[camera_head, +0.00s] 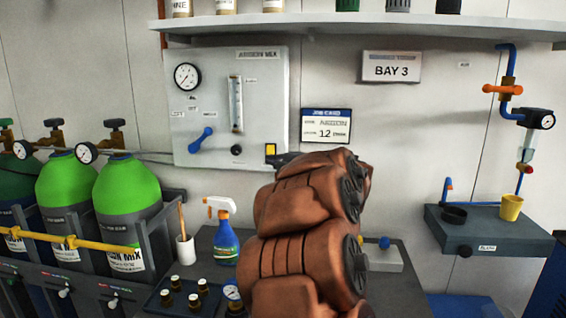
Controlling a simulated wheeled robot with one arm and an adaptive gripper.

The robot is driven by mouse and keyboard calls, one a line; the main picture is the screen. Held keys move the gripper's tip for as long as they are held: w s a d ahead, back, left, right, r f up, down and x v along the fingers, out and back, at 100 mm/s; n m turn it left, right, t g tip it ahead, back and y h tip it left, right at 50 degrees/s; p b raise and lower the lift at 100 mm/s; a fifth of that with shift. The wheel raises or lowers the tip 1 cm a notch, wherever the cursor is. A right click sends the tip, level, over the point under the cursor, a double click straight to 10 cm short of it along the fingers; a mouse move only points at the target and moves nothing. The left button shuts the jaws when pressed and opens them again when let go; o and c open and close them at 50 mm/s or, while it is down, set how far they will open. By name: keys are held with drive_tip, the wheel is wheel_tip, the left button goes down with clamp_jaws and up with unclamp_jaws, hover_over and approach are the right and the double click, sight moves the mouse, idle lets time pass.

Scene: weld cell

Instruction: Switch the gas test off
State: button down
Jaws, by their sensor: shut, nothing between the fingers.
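The grey-white argon mix panel (210,105) hangs on the wall. It has a round gauge (187,76), a clear flow tube (236,104), a blue lever (201,140) set at a slant and a small black knob (236,150). A small yellow switch (271,149) sits at its lower right corner; its label is too small to read. My gripper (281,159) shows only as a dark shut tip at the switch's lower edge, mostly hidden behind my brown arm. I cannot tell whether it touches the switch.
Green gas cylinders (127,195) stand at left behind a yellow bar. A spray bottle (224,232), a white cup (186,250) and several small bottles (193,298) stand on the bench below. A job card (326,126) hangs right of the panel. A shelf (400,24) runs above.

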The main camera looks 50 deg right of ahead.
sight(270, 152)
drive_tip(key=shift+w+d+f+p, duration=0.15)
drive_tip(key=shift+w+d+p, duration=0.1)
drive_tip(key=shift+w+d, duration=0.55)
drive_tip(key=shift+w+d+f+p, duration=0.2)
drive_tip(key=shift+w+d, duration=0.4)
drive_tip(key=shift+d, duration=0.3)
